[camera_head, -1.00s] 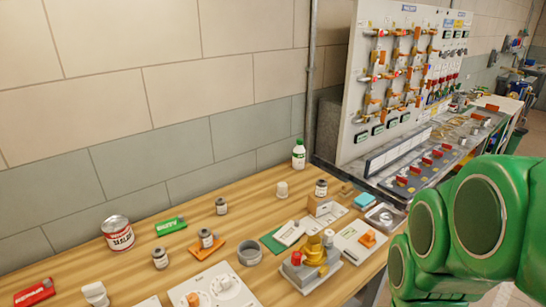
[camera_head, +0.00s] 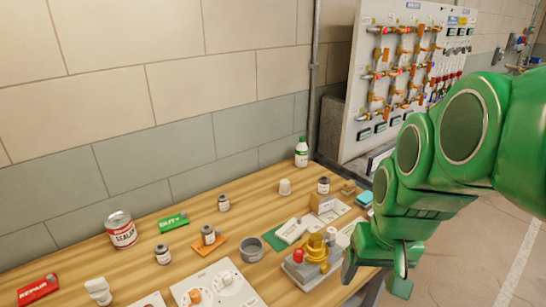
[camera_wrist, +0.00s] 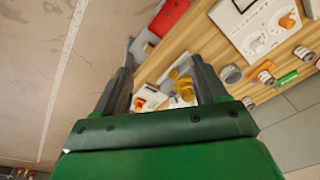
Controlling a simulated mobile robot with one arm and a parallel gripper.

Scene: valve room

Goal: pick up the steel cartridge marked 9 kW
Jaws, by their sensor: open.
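Several small steel cartridges with dark bands stand on the wooden bench in the head view: one at the back middle (camera_head: 223,203), one on an orange holder (camera_head: 208,235), one at the left front (camera_head: 162,255) and one at the right (camera_head: 323,185). Their markings are too small to read, so I cannot tell which is 9 kW. My gripper (camera_head: 374,273) is open and empty by the bench's right front edge, apart from all of them. In the wrist view its two fingers (camera_wrist: 165,88) frame the bench, with small cartridges (camera_wrist: 266,66) off to the right.
A grey ring (camera_head: 250,249), a yellow-and-grey fixture (camera_head: 315,250) and white plates (camera_head: 220,285) crowd the bench front. A sealant can (camera_head: 121,230), green box (camera_head: 173,221) and white bottle (camera_head: 301,153) stand farther back. The wall rises behind. Open floor lies right.

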